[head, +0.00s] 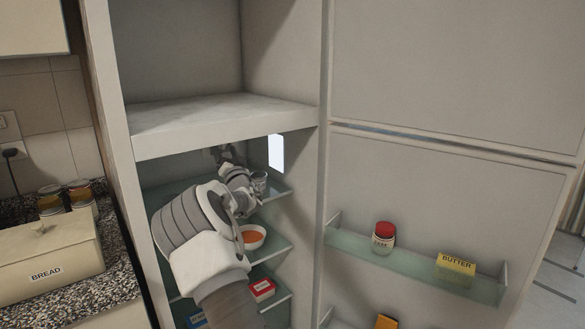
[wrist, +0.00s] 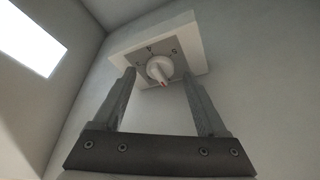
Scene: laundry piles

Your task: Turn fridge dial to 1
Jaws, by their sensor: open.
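The fridge dial (wrist: 159,69) is a round white knob with a raised grip on a grey panel, seen ahead in the wrist view. Its pointer end, with a small reddish mark, points down and slightly right. In the head view my gripper (head: 226,155) is deep inside the upper fridge compartment, and the dial is hidden there.
A lit white panel (head: 276,154) is on the fridge's right wall, also seen in the wrist view (wrist: 29,37). Glass shelves below my arm hold a bowl (head: 252,237) and boxes. The open door at right holds a jar (head: 383,238) and butter (head: 456,268).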

